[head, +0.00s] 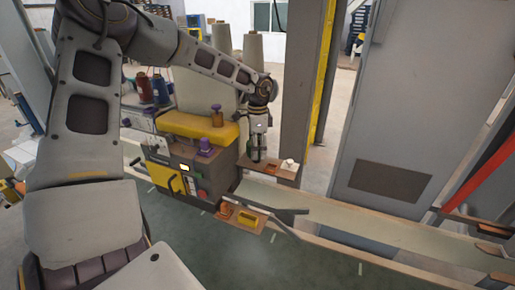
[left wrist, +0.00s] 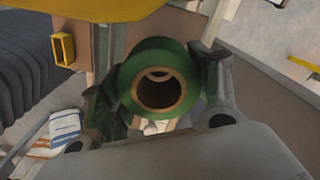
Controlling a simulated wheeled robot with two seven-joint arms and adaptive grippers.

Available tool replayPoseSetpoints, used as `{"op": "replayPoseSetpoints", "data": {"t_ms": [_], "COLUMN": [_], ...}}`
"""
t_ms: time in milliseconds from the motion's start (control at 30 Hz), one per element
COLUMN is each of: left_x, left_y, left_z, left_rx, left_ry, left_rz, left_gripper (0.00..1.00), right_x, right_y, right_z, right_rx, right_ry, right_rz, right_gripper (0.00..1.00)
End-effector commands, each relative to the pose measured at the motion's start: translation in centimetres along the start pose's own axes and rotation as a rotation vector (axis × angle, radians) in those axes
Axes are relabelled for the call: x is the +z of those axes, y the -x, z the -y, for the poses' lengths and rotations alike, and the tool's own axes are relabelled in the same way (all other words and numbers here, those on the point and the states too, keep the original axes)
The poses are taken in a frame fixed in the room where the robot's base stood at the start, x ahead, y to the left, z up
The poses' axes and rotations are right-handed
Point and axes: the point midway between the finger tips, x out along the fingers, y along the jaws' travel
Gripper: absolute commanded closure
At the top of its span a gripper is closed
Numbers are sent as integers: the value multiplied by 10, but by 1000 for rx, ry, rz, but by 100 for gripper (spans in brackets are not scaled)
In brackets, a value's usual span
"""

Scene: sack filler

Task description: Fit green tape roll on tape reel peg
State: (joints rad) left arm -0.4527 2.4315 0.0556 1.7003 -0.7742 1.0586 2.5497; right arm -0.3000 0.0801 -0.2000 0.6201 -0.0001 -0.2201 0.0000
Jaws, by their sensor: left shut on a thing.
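The green tape roll (left wrist: 156,53) shows large in the left wrist view, a green ring around a brown core with its hole facing the camera. My left gripper (head: 258,150) is shut on it, with one dark finger on each side of the roll. In the head view the gripper hangs fingers down beside the yellow-topped machine, above the left end of a small brown shelf (head: 284,173). The roll is too small and dark to make out there. I cannot pick out the tape reel peg in either view. My right gripper is out of view.
The machine (head: 205,172) with its yellow top (head: 197,126) stands just left of the gripper. A white item (head: 289,164) sits on the shelf. A lower tray (head: 246,219) holds orange and yellow parts. A grey cabinet (head: 398,125) stands right.

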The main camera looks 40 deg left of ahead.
Motion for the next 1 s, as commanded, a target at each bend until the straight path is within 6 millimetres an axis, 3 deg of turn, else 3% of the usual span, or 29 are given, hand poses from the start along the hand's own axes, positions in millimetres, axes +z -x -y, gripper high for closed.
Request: {"op": "replayPoseSetpoints", "data": {"t_ms": [367, 1000], "left_x": [0, 0], "left_y": [-2, 21], "left_z": [0, 0], "left_rx": [0, -1], "left_ry": [0, 0], "left_rz": [0, 0], "left_gripper": [63, 63], "right_x": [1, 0], "right_y": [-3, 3], "right_z": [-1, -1], "right_rx": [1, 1], "right_ry": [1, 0], "right_rz": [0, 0], "right_gripper": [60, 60]}}
